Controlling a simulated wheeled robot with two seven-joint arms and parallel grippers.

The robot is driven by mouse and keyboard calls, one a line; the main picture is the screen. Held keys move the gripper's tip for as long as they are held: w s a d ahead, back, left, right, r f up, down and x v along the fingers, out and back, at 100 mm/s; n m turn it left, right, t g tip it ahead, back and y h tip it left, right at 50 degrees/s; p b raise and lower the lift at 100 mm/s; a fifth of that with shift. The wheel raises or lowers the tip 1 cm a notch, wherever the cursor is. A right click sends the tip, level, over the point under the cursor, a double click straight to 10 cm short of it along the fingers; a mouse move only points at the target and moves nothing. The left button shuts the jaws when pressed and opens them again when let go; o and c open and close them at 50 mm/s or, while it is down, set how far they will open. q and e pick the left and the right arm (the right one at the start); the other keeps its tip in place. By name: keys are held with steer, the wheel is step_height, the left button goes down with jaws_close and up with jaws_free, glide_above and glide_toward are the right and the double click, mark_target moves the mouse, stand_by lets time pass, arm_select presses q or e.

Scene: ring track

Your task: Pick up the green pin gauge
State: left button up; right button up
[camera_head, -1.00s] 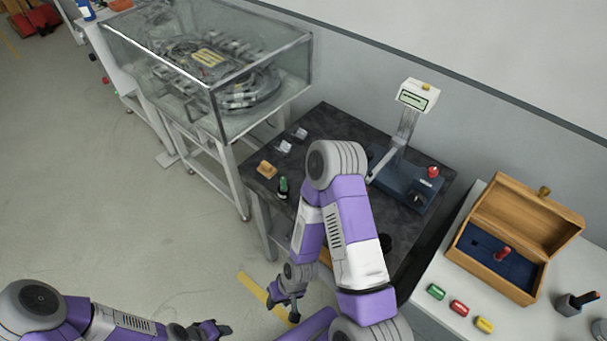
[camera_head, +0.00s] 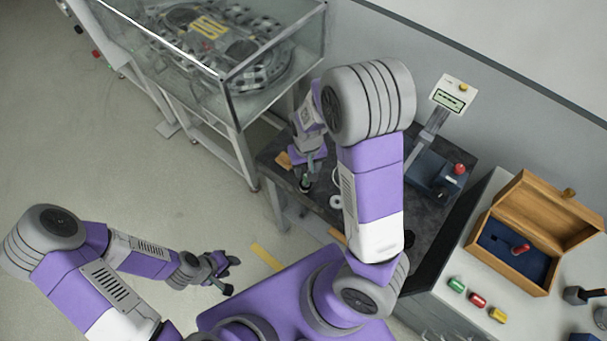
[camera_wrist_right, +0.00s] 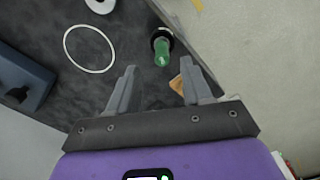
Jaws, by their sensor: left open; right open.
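A green-handled pin gauge (camera_head: 305,184) stands in a black ring-shaped base near the left edge of the dark table. It also shows in the right wrist view (camera_wrist_right: 162,52), just beyond my fingertips and roughly in line with the gap between them. My right gripper (camera_wrist_right: 158,72) is open and empty above the table; in the head view the right gripper (camera_head: 307,174) partly covers the area around the gauge. My left gripper (camera_head: 228,272) is open and empty, low over the floor, away from the table.
An orange-brown block (camera_wrist_right: 176,84) lies near the gauge by the table edge. A thin white ring (camera_wrist_right: 90,48) lies on the table. A blue-based instrument (camera_head: 432,172) stands further right. Green, red and yellow cylinders lie before a wooden box (camera_head: 520,277). A glass case (camera_head: 228,80) stands behind left.

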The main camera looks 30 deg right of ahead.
mark_target(306, 182)
step_height(306, 182, down, 6)
steer(key=shift+a+r+b, duration=0.15)
steer(key=shift+b, duration=0.35)
jaws_close()
